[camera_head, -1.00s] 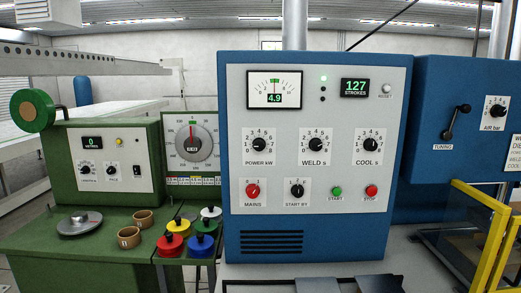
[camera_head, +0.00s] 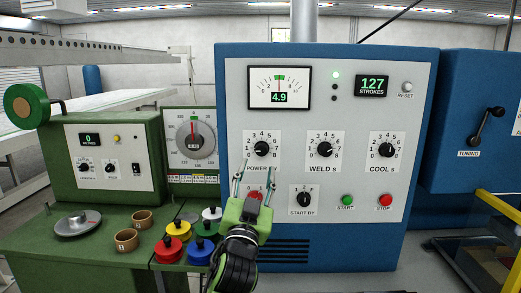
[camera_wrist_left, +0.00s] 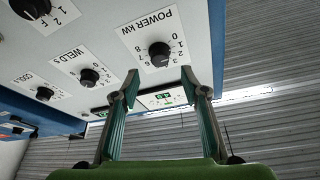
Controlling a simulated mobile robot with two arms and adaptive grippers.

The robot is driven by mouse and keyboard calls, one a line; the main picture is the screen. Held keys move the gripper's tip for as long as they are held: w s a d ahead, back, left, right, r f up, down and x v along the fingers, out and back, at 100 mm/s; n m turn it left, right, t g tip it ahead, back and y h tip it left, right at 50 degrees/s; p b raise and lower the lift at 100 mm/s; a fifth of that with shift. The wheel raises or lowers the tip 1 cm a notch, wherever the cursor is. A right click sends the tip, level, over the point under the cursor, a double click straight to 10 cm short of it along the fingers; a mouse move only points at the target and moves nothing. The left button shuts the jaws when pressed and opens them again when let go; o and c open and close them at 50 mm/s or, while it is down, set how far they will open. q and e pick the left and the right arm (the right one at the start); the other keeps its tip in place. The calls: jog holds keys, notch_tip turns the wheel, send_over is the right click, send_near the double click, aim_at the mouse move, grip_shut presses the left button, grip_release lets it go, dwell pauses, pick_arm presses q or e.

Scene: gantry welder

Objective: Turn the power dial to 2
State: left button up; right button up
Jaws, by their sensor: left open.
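The power dial (camera_head: 261,148) is a black round knob on a white scale plate, upper left on the blue cabinet's pale panel. Its pointer is too small to read surely. It also shows in the left wrist view (camera_wrist_left: 159,55), its scale turned nearly upside down. My left gripper (camera_head: 254,180) is open and empty, its fingertips just below the dial in the head view, over the lower edge of its plate. In the wrist view the open fingers (camera_wrist_left: 159,76) frame the space by the dial, apart from it. My right gripper is not in view.
The weld dial (camera_head: 325,150) and cool dial (camera_head: 387,150) sit to the right. The red mains dial (camera_head: 255,197) is partly hidden behind my left gripper. The meter (camera_head: 279,88) above reads 4.9. A green console (camera_head: 110,155) with coloured pots stands left.

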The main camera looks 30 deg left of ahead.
aim_at(261, 152)
pick_arm(q)
jog(key=p+x, duration=0.1)
jog(key=x, duration=0.5)
jog(key=shift+s+p, duration=0.1)
jog(key=shift+p, duration=0.25)
jog(key=shift+w+r, duration=0.1)
jog(key=shift+w, duration=0.15)
jog(key=shift+w+a, duration=0.15)
jog(key=shift+w, duration=0.1)
jog(key=c, duration=1.1)
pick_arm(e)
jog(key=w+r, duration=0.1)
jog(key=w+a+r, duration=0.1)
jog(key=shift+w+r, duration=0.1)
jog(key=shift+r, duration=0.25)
